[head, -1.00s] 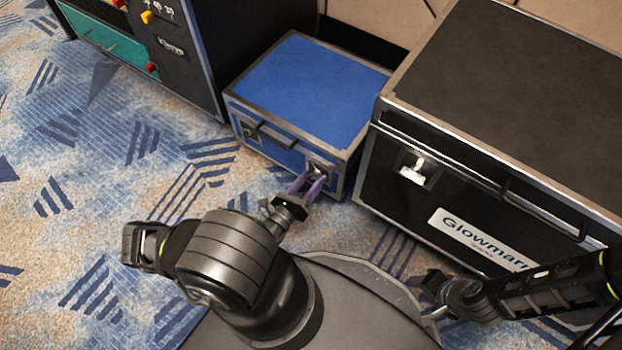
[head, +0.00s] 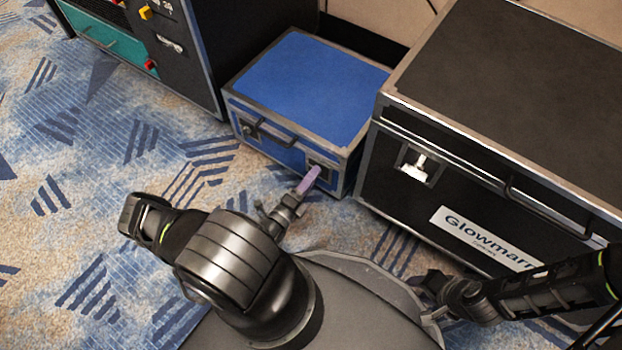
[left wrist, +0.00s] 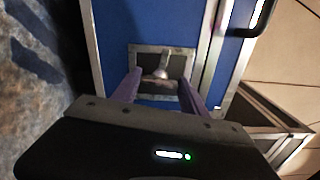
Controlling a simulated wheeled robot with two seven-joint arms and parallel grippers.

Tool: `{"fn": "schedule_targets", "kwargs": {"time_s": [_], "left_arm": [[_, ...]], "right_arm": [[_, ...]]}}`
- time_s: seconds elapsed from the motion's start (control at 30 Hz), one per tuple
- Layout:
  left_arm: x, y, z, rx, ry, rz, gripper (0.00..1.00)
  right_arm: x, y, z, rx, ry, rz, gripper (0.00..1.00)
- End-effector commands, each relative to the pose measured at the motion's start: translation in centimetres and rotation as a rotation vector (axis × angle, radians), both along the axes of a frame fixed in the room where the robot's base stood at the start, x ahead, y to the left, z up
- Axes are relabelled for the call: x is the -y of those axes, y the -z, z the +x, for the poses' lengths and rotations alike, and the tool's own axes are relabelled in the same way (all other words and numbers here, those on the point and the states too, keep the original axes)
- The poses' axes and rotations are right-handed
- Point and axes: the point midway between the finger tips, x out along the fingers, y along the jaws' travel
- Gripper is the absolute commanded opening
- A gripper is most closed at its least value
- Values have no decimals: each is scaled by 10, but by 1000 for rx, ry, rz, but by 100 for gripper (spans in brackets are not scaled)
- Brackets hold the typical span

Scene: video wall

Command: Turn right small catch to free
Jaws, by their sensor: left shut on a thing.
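A blue case (head: 312,88) with metal edges stands on the carpet. The right small catch sits in a recessed metal plate on its front; in the left wrist view the catch (left wrist: 161,72) shows as a small bright piece in the plate. My left gripper (head: 315,171) is at this plate, its purple fingers pointing into it. It is shut on the catch, with one finger on each side of it in the left wrist view; the fingertips' exact contact is hard to see. My right gripper (head: 428,287) hangs low at the right, away from the blue case, its jaws unclear.
A large black case (head: 510,90) marked Glowmarr stands close at the right, with its own catch (head: 416,167). The blue case has a black handle (head: 270,133) and another catch at left. A dark rack (head: 170,50) stands behind left. Carpet at left is clear.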

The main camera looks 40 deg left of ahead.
Motion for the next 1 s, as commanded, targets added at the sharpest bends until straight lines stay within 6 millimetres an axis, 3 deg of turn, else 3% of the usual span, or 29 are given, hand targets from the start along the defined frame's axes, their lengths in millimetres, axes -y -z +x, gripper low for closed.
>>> {"fn": "schedule_targets", "kwargs": {"time_s": [0.3,0.8,0.83,1.0], "left_arm": [[1,1,0,1,1,-149,10],[0,1,0,2,1,-177,10],[0,1,0,2,1,-177,52],[0,1,0,3,1,-176,66]], "right_arm": [[0,6,1,2,1,0,36],[0,6,1,2,2,1,36],[0,6,1,2,1,1,36],[0,6,1,2,1,0,36]]}}
